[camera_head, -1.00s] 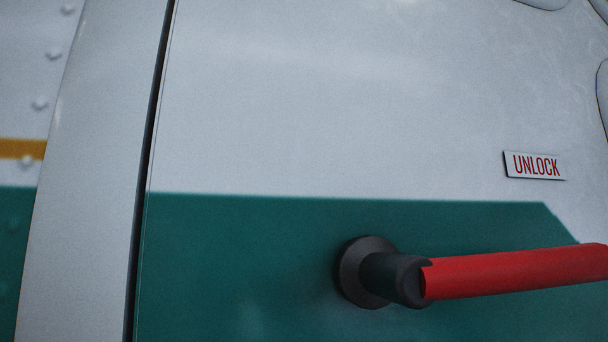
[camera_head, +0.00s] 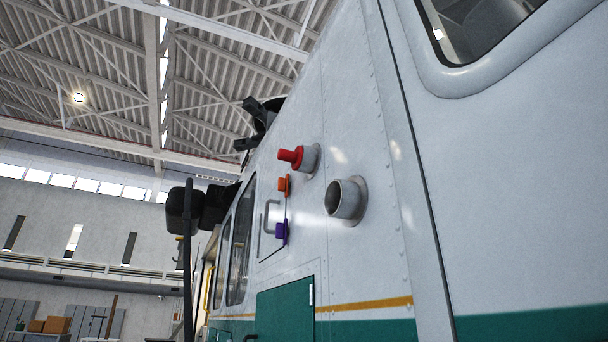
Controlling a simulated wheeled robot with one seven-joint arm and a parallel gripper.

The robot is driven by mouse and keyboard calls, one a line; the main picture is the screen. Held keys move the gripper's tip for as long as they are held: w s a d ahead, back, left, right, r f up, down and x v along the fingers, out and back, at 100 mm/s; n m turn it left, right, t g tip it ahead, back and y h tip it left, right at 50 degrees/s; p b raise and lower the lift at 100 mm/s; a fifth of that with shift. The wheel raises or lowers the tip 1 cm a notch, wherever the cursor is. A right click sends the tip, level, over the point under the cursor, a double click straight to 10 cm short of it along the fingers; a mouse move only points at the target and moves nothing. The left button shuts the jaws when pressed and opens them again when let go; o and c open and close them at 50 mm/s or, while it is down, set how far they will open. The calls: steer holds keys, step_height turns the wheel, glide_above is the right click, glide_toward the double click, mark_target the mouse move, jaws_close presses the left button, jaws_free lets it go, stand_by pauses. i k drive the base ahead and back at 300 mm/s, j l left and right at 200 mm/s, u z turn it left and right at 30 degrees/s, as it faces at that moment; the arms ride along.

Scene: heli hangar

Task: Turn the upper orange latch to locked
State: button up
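The upper orange latch (camera_head: 284,186) is small in the head view, on the white side of the helicopter, at the upper edge of a small panel with a grey handle (camera_head: 268,217). A purple latch (camera_head: 281,231) sits below it on the same panel. The view is steep and from a distance, so I cannot tell which way the orange latch is turned. My gripper is not in view.
A red cap (camera_head: 291,156) on a grey port and an open grey pipe (camera_head: 345,199) stick out of the fuselage near the latches. A green door (camera_head: 286,314) lies below. Dark equipment (camera_head: 186,212) juts out at left. Hangar floor is barely visible.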

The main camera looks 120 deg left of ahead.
mark_target(284, 184)
steer(key=u, duration=0.5)
steer(key=l+u, duration=0.15)
steer(key=u, duration=0.35)
steer(key=l+u, duration=0.1)
steer(key=u, duration=2.65)
steer(key=i+j+z, duration=0.1)
steer(key=z, duration=0.65)
steer(key=i+j+z, duration=0.1)
steer(key=z, duration=0.25)
steer(key=i+j, duration=0.1)
steer(key=j, duration=0.6)
steer(key=i+z, duration=0.05)
